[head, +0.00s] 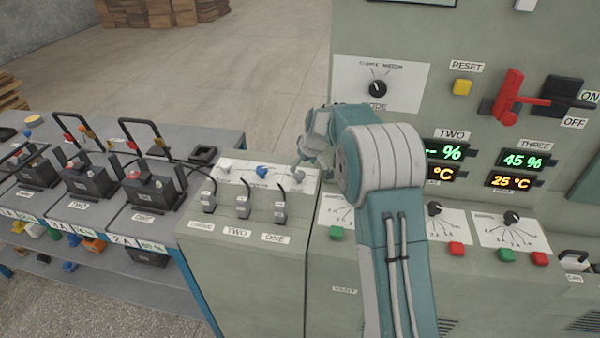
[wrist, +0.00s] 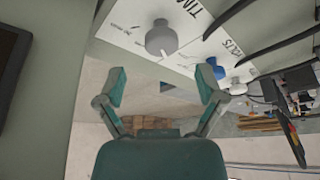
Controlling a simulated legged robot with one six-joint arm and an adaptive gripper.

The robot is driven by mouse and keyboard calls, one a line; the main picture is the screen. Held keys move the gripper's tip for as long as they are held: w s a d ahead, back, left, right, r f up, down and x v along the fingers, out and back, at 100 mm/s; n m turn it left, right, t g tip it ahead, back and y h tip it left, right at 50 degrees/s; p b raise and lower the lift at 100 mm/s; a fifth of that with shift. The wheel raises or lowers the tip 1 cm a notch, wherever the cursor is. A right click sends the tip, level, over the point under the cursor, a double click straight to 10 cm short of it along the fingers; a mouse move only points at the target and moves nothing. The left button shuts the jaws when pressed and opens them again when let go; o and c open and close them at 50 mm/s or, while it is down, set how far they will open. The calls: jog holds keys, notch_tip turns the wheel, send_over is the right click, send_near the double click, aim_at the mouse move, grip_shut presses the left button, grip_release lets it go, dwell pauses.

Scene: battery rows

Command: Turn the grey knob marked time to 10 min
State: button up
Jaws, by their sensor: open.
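The grey knob (wrist: 161,38) sits on a white plate marked TIME (wrist: 188,10) in the wrist view. A pale pointer mark shows on its lower edge in that view. The small scale writing beside it is too small to read surely. My gripper (wrist: 162,86) is open, with one finger on each side of an empty gap. The knob lies beyond the fingertips, apart from them in the picture. In the head view my gripper (head: 314,158) is over the right end of the small knob panel (head: 245,180), and I cannot clearly tell the grey knob from it there.
A blue knob (wrist: 212,68) by the VOLTS label and a white knob (wrist: 238,88) stand beside the grey one. Several cable plugs (head: 243,207) rise in front of the knob panel. A tall cabinet with a mode dial (head: 378,88) and red lever (head: 508,97) stands right.

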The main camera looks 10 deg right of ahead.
aim_at(299, 173)
jog(key=x, duration=0.4)
jog(key=shift+w+a+f, duration=0.15)
jog(key=shift+a+f, duration=0.05)
jog(key=shift+f, duration=0.15)
